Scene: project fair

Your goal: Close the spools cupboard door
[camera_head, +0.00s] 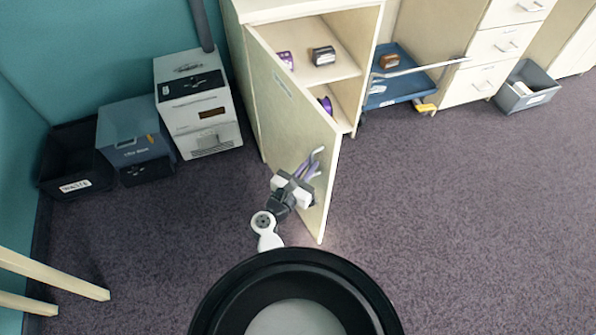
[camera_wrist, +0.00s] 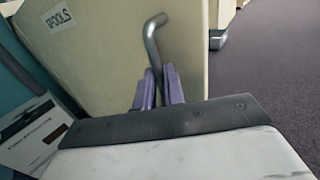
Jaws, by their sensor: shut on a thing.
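The spools cupboard door (camera_head: 287,125) is pale wood and stands wide open, swung out toward me. Its label reading SPOOLS (camera_wrist: 60,16) shows in the wrist view. A grey metal bar handle (camera_wrist: 152,42) is on the door's outer face near its free edge. My gripper (camera_head: 306,172) is at this handle, with its purple fingers (camera_wrist: 160,88) shut on it. The handle's lower part is hidden between the fingers. Inside the open cupboard (camera_head: 340,62) are a dark spool (camera_head: 323,55) and purple spools (camera_head: 326,104) on shelves.
A white printer-like box (camera_head: 200,118), a blue-grey box (camera_head: 133,140) and a black waste bin (camera_head: 72,165) stand left of the door. A blue trolley (camera_head: 405,90) and a grey bin (camera_head: 526,88) are at right. Carpet right of the door is clear. Pale wooden legs (camera_head: 50,272) are at lower left.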

